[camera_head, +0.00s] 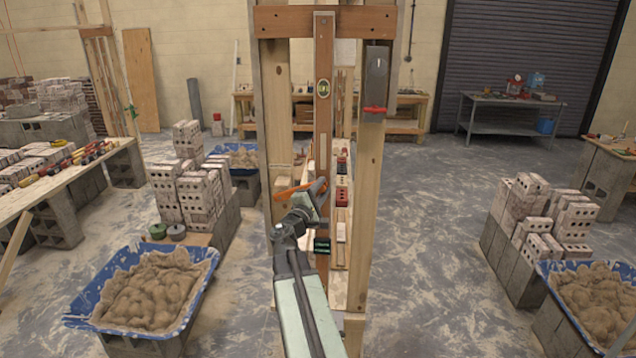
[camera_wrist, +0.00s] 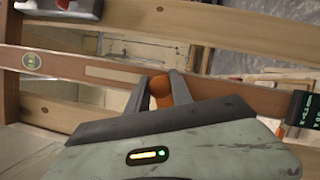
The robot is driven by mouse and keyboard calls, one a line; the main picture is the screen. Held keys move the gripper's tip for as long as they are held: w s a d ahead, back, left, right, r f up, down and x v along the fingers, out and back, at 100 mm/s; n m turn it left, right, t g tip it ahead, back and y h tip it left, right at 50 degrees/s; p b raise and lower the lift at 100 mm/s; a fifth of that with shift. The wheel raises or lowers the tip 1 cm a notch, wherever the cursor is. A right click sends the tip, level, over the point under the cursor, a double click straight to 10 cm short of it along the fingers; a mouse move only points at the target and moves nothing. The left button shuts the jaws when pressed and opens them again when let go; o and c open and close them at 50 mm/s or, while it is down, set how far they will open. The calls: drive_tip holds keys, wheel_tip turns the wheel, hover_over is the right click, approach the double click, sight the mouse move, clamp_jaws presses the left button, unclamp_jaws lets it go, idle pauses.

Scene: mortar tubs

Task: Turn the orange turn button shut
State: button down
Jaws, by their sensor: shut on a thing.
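The orange turn button (camera_head: 287,193) is a short bar on the wooden frame at the middle of the head view, lying nearly level with a slight tilt. My gripper (camera_head: 317,191) is at its right part, seen from behind. In the wrist view, the two grey fingers of my gripper (camera_wrist: 161,88) stand on either side of the orange turn button (camera_wrist: 160,90), and the jaws are shut on it. The fingers and wrist hide part of the button, and its pivot cannot be made out.
A long wooden level (camera_head: 324,120) hangs upright close to my gripper, and a grey tool with a red handle (camera_head: 375,80) hangs at right. Blue mortar tubs (camera_head: 200,300) and brick stacks (camera_head: 560,215) stand on both sides. Dusty floor (camera_head: 430,250) is open at right.

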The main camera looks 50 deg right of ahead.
drive_tip(key=shift+s+d+f+m+g+y+b, duration=0.15)
drive_tip(key=shift+f+m+y+b, duration=0.15)
drive_tip(key=shift+f+m, duration=0.55)
drive_tip(key=shift+s+f+m+g+y+b, duration=0.15)
drive_tip(key=shift+f+m+b, duration=0.35)
drive_tip(key=shift+f, duration=0.6)
drive_tip(key=shift+s+d+f+m+g+y+b, duration=0.15)
drive_tip(key=shift+f+m+y, duration=0.1)
drive_tip(key=shift+f+m, duration=0.65)
drive_tip(key=shift+a+f, duration=0.1)
drive_tip(key=c, duration=1.1)
unclamp_jaws()
drive_tip(key=shift+c, duration=0.2)
drive_tip(key=v, duration=0.7)
drive_tip(key=shift+a, duration=0.4)
drive_tip(key=shift+s, duration=0.15)
